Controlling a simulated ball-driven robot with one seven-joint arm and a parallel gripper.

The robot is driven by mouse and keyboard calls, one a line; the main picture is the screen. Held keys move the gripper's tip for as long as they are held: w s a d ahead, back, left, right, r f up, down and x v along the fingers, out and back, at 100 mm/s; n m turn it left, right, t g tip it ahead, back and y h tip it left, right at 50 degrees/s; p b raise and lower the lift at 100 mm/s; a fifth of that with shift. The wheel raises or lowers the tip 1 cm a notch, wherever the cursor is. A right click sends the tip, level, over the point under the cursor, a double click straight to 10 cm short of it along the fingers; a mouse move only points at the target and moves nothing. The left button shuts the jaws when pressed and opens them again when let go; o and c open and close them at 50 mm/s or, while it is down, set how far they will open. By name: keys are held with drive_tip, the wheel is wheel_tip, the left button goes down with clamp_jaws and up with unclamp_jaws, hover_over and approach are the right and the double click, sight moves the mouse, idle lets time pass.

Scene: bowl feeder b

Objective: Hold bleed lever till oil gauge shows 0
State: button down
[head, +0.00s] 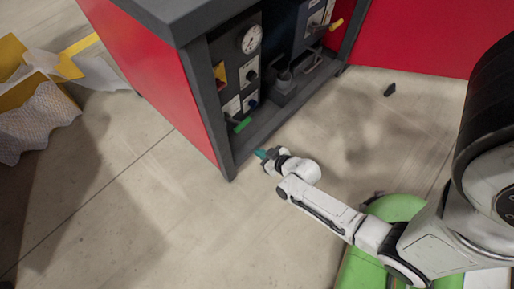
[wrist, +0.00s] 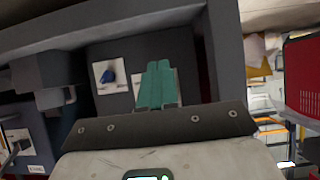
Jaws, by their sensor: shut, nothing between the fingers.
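The oil gauge (head: 251,39) is a round white dial on the dark panel inside the red cabinet; its needle is too small to read. A lever with a green handle (head: 242,125) sticks out low on the panel, below the gauge. A yellow-handled lever (head: 336,24) sits further right. I cannot read which is labelled bleed. My gripper (head: 261,154) is in front of the cabinet's lower edge, right of and below the green handle, apart from it. Its teal fingers (wrist: 157,85) are shut and empty. The wrist view does not clearly show the green lever.
A dark cabinet frame post (head: 207,100) stands left of the panel. A blue knob (wrist: 107,75) on a white plate shows left of my fingers. Open crates with wrapping (head: 40,115) are at left. The floor before the cabinet is clear.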

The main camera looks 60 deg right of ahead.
drive_tip(key=s+a+p, duration=0.1)
drive_tip(key=s+a, duration=0.1)
drive_tip(key=s, duration=0.5)
drive_tip(key=shift+s+a+p, duration=0.15)
drive_tip(key=shift+s+p, duration=0.15)
drive_tip(key=shift+p, duration=0.05)
drive_tip(key=shift+f, duration=0.1)
idle(0.6)
drive_tip(key=w+a+r+n+g+y, duration=0.3)
drive_tip(key=w+a+r+g, duration=0.3)
drive_tip(key=r, duration=0.4)
drive_tip(key=s+a+r+g, duration=0.2)
drive_tip(key=s+r+g, duration=0.2)
drive_tip(key=s+r, duration=0.5)
wheel_tip(320, 180, up, 34)
drive_tip(key=w+p, duration=0.1)
drive_tip(key=p, duration=3.2)
drive_tip(key=shift+w+a+r, duration=0.2)
drive_tip(key=shift+w, duration=0.2)
